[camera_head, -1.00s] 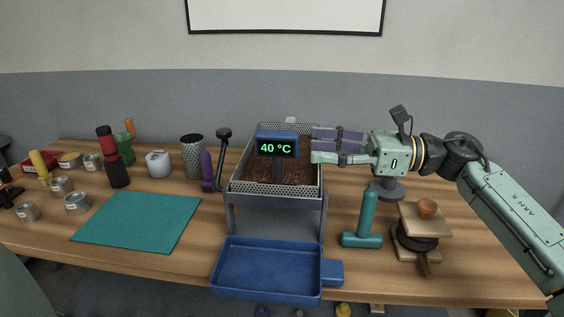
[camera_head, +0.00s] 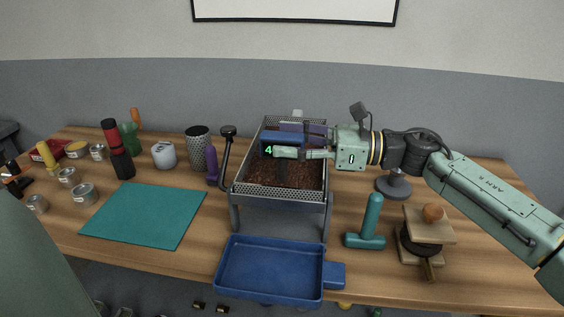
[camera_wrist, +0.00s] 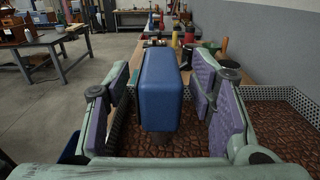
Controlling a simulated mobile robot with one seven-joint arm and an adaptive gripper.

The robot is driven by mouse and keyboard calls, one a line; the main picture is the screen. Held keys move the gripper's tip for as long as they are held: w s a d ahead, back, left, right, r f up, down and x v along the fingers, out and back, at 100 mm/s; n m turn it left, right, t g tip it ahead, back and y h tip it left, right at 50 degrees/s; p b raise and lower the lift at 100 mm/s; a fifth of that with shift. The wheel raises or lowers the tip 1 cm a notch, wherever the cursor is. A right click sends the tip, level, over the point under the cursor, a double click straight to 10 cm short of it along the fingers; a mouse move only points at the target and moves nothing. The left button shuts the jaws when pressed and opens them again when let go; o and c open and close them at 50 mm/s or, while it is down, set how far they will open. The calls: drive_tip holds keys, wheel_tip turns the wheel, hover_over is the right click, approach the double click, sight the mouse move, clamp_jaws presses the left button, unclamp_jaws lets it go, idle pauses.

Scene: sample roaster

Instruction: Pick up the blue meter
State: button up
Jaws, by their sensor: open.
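The blue meter (camera_head: 267,140) stands upright in the roaster's bean-filled tray, on a dark stem; its green-digit display is partly hidden by a finger in the head view. In the wrist view the blue meter (camera_wrist: 161,88) fills the middle, its rounded blue housing between my fingers. My gripper (camera_head: 292,144) reaches in from the right, level with the meter's head. In the wrist view my gripper (camera_wrist: 163,95) is open, one purple-padded finger on each side of the meter, with gaps visible on both sides.
The roaster tray (camera_head: 238,187) has perforated metal walls around brown beans. A blue pan (camera_head: 270,268) sits in front, a teal tamper-like tool (camera_head: 368,225) and a wooden press (camera_head: 428,226) to the right. A teal mat (camera_head: 145,214) lies left; cans and bottles stand beyond it.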

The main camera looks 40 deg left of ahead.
drive_tip(key=shift+x, duration=0.85)
clamp_jaws()
idle(0.3)
